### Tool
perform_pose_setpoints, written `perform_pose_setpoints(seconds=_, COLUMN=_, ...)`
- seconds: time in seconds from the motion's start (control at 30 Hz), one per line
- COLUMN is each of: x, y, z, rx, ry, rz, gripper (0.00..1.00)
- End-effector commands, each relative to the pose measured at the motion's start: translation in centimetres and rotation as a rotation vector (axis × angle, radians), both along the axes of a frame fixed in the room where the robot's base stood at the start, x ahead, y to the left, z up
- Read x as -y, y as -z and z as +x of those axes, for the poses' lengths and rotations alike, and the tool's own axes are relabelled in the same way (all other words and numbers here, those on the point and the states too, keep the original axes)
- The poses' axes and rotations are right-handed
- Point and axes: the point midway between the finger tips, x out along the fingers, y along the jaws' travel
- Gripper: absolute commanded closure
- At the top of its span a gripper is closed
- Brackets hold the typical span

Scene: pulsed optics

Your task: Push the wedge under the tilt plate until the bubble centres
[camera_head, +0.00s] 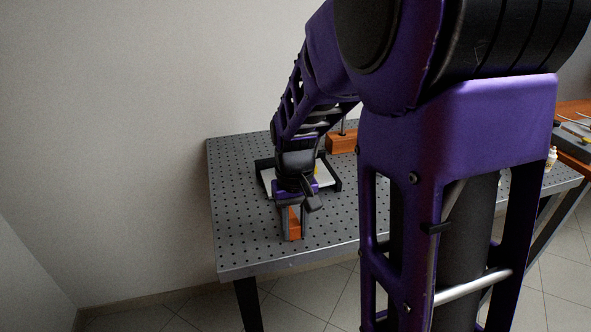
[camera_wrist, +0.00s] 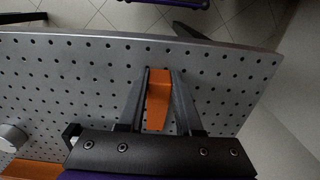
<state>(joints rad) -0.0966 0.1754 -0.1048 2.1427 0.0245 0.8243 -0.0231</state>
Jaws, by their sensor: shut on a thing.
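The orange wedge (camera_head: 294,224) is upright between the fingers of my gripper (camera_head: 292,234), near the front left part of the perforated table. In the wrist view the wedge (camera_wrist: 157,98) lies between the two dark fingers of my gripper (camera_wrist: 158,72), which is shut on it. The pale tilt plate (camera_head: 267,176) sits in a black frame behind my gripper, largely hidden by my wrist. A small yellow spot, perhaps the bubble level, shows at its right side. The bubble cannot be read. The wedge is in front of the plate, apart from it.
The perforated metal table (camera_head: 236,225) is mostly clear around the wedge. An orange block (camera_head: 341,144) with a thin post stands behind the plate. A small white bottle (camera_head: 551,158) is at the far right. A grey round object (camera_wrist: 12,137) shows in the wrist view.

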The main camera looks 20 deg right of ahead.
Motion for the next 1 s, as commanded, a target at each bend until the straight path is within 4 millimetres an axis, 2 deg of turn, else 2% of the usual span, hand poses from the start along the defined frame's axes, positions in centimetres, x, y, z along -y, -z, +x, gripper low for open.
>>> perform_pose_setpoints(seconds=1.0, x=0.0, y=0.0, z=4.1, rx=0.0, ry=0.0, rz=0.0, gripper=1.0)
